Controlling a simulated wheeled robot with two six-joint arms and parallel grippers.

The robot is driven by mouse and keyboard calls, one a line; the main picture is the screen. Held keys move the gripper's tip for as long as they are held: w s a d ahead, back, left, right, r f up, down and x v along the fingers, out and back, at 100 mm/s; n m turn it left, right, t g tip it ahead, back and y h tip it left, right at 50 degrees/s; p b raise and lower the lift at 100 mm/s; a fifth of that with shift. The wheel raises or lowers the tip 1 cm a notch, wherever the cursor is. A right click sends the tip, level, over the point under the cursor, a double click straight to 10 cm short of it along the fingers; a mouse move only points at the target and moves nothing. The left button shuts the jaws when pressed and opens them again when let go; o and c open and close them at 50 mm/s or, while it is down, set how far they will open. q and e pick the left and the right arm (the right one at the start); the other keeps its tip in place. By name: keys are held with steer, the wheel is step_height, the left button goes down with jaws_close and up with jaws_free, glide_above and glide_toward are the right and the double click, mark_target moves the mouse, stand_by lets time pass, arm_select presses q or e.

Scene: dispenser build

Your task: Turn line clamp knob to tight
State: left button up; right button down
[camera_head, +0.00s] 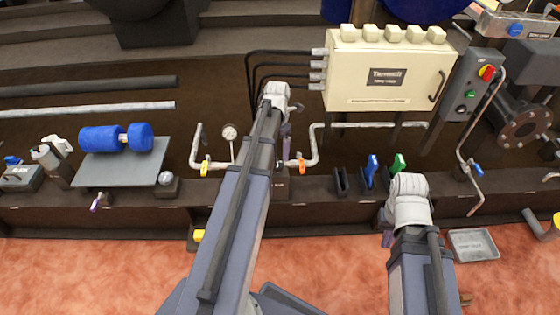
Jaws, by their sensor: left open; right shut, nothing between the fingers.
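No line clamp knob can be made out for certain; my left arm covers part of the pipe line in the middle. My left gripper (286,140) shows only as a small purplish part beside the pipe line, right of my arm. Its fingers are too small and hidden to show what they touch. A pipe with a yellow-handled valve (204,168) stands left of my arm, and a pipe with an orange-handled valve (302,165) stands close right of the gripper. My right gripper (387,238) is mostly hidden under its wrist, low in front of the bench edge.
A cream control box (388,70) stands behind, with a grey switch panel (470,88) to its right. A pressure gauge (230,132) is left of my arm. Blue (372,168) and green (398,163) handles stand near my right wrist.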

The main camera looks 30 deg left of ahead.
mark_target(278, 163)
arm_select(q)
steer(key=shift+f+b, duration=3.75)
steer(key=shift+f, duration=0.1)
steer(key=c, duration=1.4)
